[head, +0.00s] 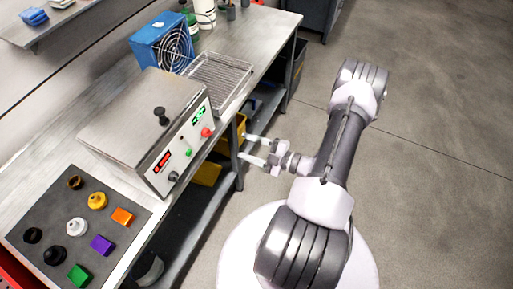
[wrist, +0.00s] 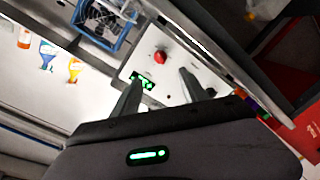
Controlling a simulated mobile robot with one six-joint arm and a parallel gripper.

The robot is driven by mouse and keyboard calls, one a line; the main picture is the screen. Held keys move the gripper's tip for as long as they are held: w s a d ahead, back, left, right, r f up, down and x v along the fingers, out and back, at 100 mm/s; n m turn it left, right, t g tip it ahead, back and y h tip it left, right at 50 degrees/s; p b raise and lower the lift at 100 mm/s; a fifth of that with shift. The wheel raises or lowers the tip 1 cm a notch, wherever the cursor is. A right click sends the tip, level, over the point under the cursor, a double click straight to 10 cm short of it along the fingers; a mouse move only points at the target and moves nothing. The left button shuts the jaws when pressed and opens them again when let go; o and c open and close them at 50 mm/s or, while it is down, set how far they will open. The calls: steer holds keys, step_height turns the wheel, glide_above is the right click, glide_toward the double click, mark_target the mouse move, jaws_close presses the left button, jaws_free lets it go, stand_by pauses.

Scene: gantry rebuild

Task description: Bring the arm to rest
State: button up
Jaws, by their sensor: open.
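My gripper (head: 254,148) is open and empty in the head view, with its two fingers spread and pointing left toward the bench front. It is beside the bench's front edge, over the floor side, near the steel box with the control panel. In the wrist view my gripper (wrist: 163,88) shows its two fingers apart with nothing between them. My arm is folded, with its elbow out to the upper right over open floor.
The bench (head: 268,45) holds a steel box (head: 140,125), a wire basket (head: 218,80), a blue fan unit (head: 162,42) and a dark mat (head: 60,200) with several coloured parts. Yellow bins (head: 207,173) sit below. The floor (head: 440,120) at right is clear.

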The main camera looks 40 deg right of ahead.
steer(key=v, duration=0.3)
steer(key=shift+s+d, duration=0.1)
steer(key=shift+s, duration=0.2)
steer(key=w+a+r+n+g+y+b, duration=0.1)
steer(key=a+r+n+g+b, duration=0.1)
steer(key=a+r+n+g, duration=0.5)
steer(key=a+n+g+y+b, duration=0.2)
steer(key=a+n+b, duration=0.15)
steer(key=n, duration=0.75)
steer(key=w+a+r+n+g+y+b, duration=0.1)
steer(key=a+r+n+g, duration=0.4)
steer(key=n, duration=0.4)
steer(key=s+a+r+n+t+h+b, duration=0.1)
steer(key=s+a+r+n+h+b, duration=0.2)
steer(key=n, duration=1)
steer(key=s+a+r+n+t+h+b, duration=0.2)
steer(key=s+a+n+h, duration=0.3)
steer(key=n, duration=0.8)
steer(key=shift+s+a+r+n+t+h+b, duration=0.3)
steer(key=shift+s+a+r+n+b, duration=0.15)
steer(key=shift+b, duration=0.45)
